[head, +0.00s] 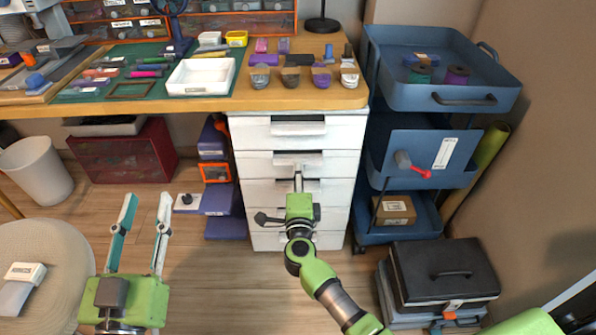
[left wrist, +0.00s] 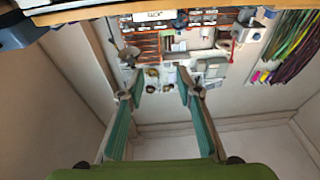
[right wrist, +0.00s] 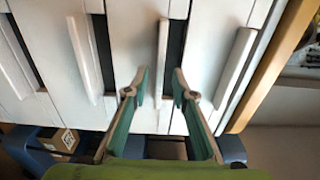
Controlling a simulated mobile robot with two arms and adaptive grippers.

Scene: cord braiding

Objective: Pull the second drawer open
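A white drawer unit (head: 255,218) stands under the right end of the workbench, and its drawers look shut. The second drawer (head: 250,165) has a wide pale bar handle (head: 312,157), also in the right wrist view (right wrist: 162,50). My right gripper (head: 298,175) is at the front of the unit, just below that handle in the head view. In the right wrist view its fingers (right wrist: 162,82) are apart, one on each side of the handle; contact is not clear. My left gripper (head: 146,212) is open and empty over the floor at the left.
The top drawer (head: 250,130) is above and the third drawer handle (right wrist: 82,55) is close by. A blue cart (head: 400,95) stands right of the unit, with black cases (head: 445,265) before it. Purple bins (head: 222,200) stand left. Floor before the drawers is clear.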

